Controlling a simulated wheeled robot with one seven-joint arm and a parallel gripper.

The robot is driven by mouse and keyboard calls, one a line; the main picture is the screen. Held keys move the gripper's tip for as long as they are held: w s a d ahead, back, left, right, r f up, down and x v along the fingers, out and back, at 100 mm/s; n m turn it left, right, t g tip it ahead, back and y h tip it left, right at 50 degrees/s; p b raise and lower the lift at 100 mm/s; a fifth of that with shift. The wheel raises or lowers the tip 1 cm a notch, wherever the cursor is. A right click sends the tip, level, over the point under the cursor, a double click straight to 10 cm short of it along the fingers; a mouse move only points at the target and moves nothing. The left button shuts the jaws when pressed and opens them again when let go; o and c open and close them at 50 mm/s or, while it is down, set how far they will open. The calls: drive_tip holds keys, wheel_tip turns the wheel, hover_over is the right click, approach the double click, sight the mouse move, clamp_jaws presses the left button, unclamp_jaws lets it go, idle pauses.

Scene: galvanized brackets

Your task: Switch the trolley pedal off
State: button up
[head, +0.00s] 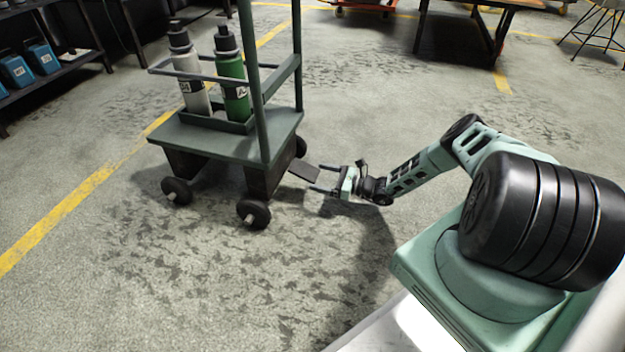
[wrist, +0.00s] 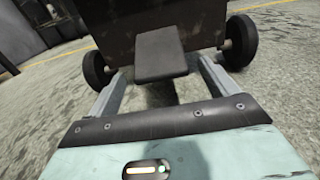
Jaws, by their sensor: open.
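The green trolley (head: 225,138) stands on the concrete floor at the left in the head view, with a grey and a green bottle on its deck. Its flat dark pedal (head: 304,171) sticks out from the side facing my arm. In the wrist view the pedal (wrist: 160,55) sits in the upper middle, between two black wheels. My gripper (head: 321,180) is low beside the pedal, with its fingers pointing at the trolley. In the wrist view my gripper (wrist: 160,82) is open, with one finger on each side of the pedal's near end. I cannot tell whether they touch it.
A caster wheel (head: 253,214) stands close to my gripper, and the trolley's upright post (head: 254,80) rises above it. A shelf with blue boxes (head: 40,58) is at the far left. A table (head: 480,12) stands at the back. The floor around the trolley is clear.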

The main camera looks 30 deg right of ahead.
sight(312, 173)
drive_tip(key=shift+b+x, duration=0.45)
drive_tip(key=shift+x, duration=1.35)
drive_tip(key=c, duration=1.4)
drive_tip(key=r+g+p, duration=0.1)
drive_tip(key=r+p, duration=0.1)
drive_tip(key=p, duration=0.2)
drive_tip(key=shift+s+d+h, duration=0.1)
drive_tip(key=shift+h, duration=0.3)
drive_tip(key=r+g+h+p, duration=0.1)
drive_tip(key=p, duration=0.4)
drive_tip(key=shift+s+r+g+p, duration=0.1)
drive_tip(key=shift+r+g+p, duration=0.2)
drive_tip(key=shift+g, duration=0.1)
drive_tip(key=r+g+h+p, duration=0.1)
drive_tip(key=g+h+p, duration=0.1)
drive_tip(key=p, duration=0.3)
drive_tip(key=shift+r, duration=0.2)
drive_tip(key=p, duration=0.1)
drive_tip(key=g+h+p, duration=0.1)
drive_tip(key=shift+r+g+p, duration=0.3)
